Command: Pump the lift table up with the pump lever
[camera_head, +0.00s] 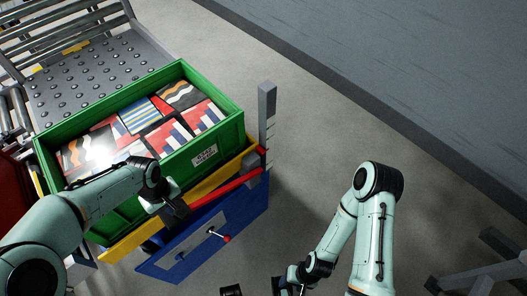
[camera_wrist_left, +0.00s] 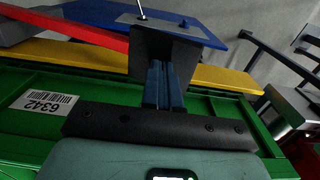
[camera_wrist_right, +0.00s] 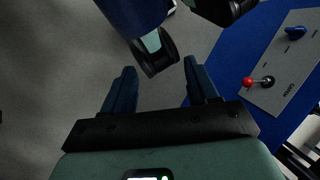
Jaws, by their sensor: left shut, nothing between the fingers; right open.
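The lift table has a yellow rim (camera_head: 122,243) and a blue front panel (camera_head: 190,246). A red bar (camera_head: 228,188), seemingly the pump lever, runs along its front to a dark plate (camera_wrist_left: 165,50); it also shows in the left wrist view (camera_wrist_left: 75,30). My left gripper (camera_head: 174,207) is shut and empty, its fingertips at that plate; contact cannot be told. My right gripper (camera_head: 289,286) is open and empty, low to the right of the panel; it also shows in the right wrist view (camera_wrist_right: 160,85). A small red-knobbed lever (camera_wrist_right: 250,82) sits on the panel's grey plate.
A green crate (camera_head: 223,133) with patterned boxes stands on the table. An upright grey post (camera_head: 267,105) stands at its right corner. A studded platform and rails (camera_head: 95,85) lie behind left. Grey floor (camera_head: 310,130) is clear to the right.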

